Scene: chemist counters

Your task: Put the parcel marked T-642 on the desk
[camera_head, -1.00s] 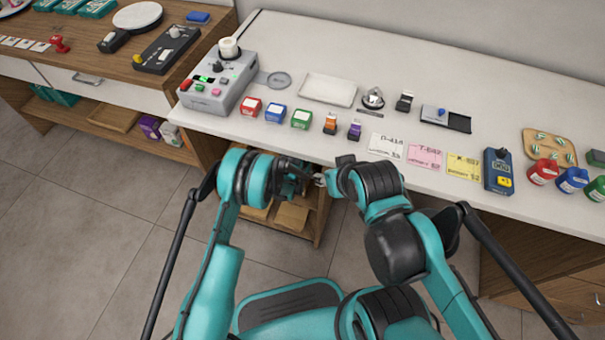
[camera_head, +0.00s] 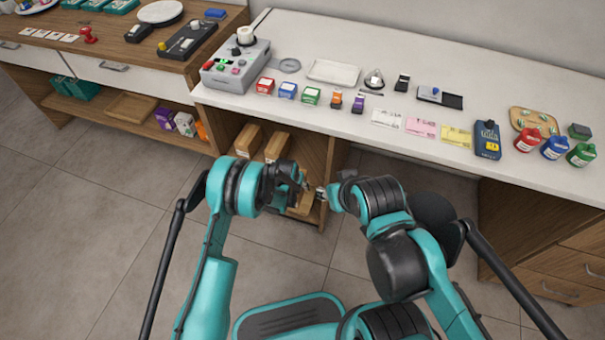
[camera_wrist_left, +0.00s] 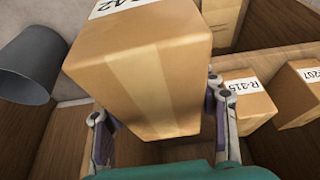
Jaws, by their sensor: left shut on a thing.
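A brown cardboard parcel (camera_wrist_left: 140,65) with a paler tape strip fills the middle of the left wrist view. Its white label is cut off by the top edge and only "42" reads clearly. My left gripper (camera_wrist_left: 160,125) is shut on it, one finger on each side. In the head view my left gripper (camera_head: 301,183) is in front of the open shelf unit under the counter, and I cannot make out the held parcel there. My right gripper (camera_head: 326,193) is close beside it, its jaws too small to read. The desk (camera_head: 440,60) is the long white-topped counter.
Parcels R-315 (camera_wrist_left: 248,103) and one ending in 207 (camera_wrist_left: 302,95) stand on the wooden shelf beside the held parcel. A grey bin (camera_wrist_left: 30,70) is at left.

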